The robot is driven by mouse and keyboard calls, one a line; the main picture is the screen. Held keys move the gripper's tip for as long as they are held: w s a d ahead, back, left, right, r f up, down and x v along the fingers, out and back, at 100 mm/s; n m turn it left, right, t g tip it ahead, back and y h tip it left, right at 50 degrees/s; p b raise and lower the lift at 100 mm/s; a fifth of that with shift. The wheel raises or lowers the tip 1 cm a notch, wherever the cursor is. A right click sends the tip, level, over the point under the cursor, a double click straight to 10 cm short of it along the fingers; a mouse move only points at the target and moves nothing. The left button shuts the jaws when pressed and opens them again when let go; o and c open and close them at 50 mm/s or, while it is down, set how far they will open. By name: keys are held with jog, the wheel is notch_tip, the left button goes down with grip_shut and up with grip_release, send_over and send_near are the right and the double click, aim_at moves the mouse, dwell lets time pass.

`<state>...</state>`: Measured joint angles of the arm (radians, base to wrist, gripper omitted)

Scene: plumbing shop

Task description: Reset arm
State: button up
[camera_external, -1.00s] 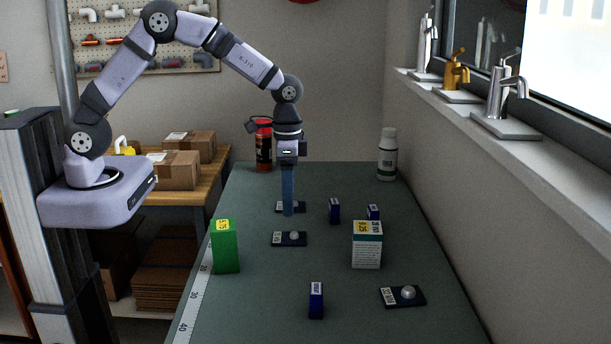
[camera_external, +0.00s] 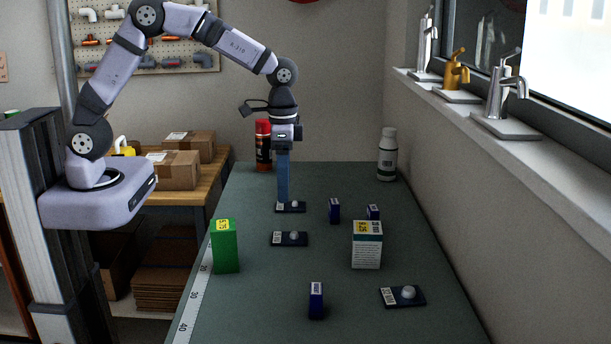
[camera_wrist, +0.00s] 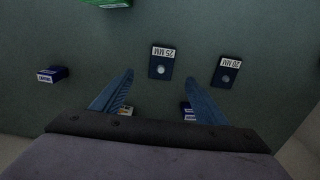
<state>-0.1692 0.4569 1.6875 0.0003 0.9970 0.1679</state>
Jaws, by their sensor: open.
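My gripper (camera_external: 284,199) is open and empty, its blue fingers pointing down near the far dark card (camera_external: 290,207). In the wrist view my two fingers (camera_wrist: 160,77) are spread apart with nothing between them. Beyond the fingertips lies a dark card labelled 25 MM (camera_wrist: 161,63) with a small round silver piece on it. A card labelled 20 MM (camera_wrist: 226,72) lies to its right. I cannot tell the exact height of the fingertips above the table.
More cards lie at the middle (camera_external: 289,239) and front right (camera_external: 402,296). A wall and sill border the right.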

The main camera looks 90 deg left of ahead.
jog(key=s+d+r+p, duration=0.3)
jog(key=s+r+p, duration=0.1)
jog(key=s, duration=0.6)
jog(key=s+d+r+p, duration=0.4)
jog(key=s+p, duration=0.1)
jog(key=s, duration=0.6)
jog(key=shift+d, duration=0.2)
jog(key=shift+o, duration=0.4)
jog(key=t+b, duration=0.5)
jog(key=b, duration=0.8)
send_over(385, 295)
jog(key=shift+n, duration=0.4)
jog(key=shift+a+f, duration=0.1)
jog(key=shift+f, duration=8)
jog(key=shift+f, duration=0.1)
